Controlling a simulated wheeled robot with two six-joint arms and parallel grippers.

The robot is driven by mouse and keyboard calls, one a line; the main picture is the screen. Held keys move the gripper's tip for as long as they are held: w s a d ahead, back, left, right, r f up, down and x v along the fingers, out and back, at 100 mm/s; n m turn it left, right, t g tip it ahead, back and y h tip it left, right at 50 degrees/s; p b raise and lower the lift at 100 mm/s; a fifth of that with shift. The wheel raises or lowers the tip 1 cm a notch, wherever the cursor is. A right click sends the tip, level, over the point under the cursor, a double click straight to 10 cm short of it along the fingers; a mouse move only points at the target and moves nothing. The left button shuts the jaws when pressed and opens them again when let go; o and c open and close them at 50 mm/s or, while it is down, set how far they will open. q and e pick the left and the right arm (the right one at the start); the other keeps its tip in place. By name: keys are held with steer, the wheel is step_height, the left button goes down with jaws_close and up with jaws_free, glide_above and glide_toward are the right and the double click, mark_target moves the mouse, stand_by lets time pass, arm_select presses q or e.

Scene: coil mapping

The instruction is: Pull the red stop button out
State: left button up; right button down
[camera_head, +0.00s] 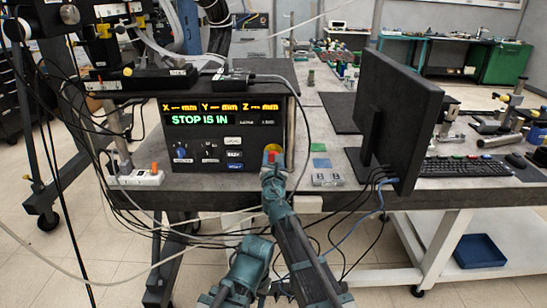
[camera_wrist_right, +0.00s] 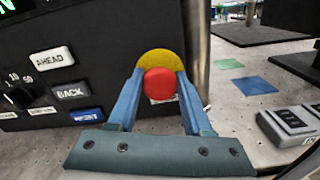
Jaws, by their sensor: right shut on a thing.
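The red stop button (camera_wrist_right: 160,84) sits on a yellow round plate (camera_wrist_right: 166,62) at the lower right of a black control box (camera_head: 226,126). The box's display (camera_head: 197,120) reads "STOP IS IN". My right gripper (camera_head: 272,158) is at the button, and in the right wrist view its two blue fingers (camera_wrist_right: 160,92) stand on either side of the red cap, shut on it. In the head view the gripper partly hides the button and plate. My left gripper does not show clearly in either view.
A monitor (camera_head: 400,120) and keyboard (camera_head: 464,166) stand to the right on the table. A small grey switch box (camera_head: 327,179) lies just right of my gripper. Loose cables hang in front of the table. A white power strip (camera_head: 136,179) is at the left.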

steer(key=shift+s, duration=0.7)
steer(key=shift+c, duration=1.5)
jaws_free()
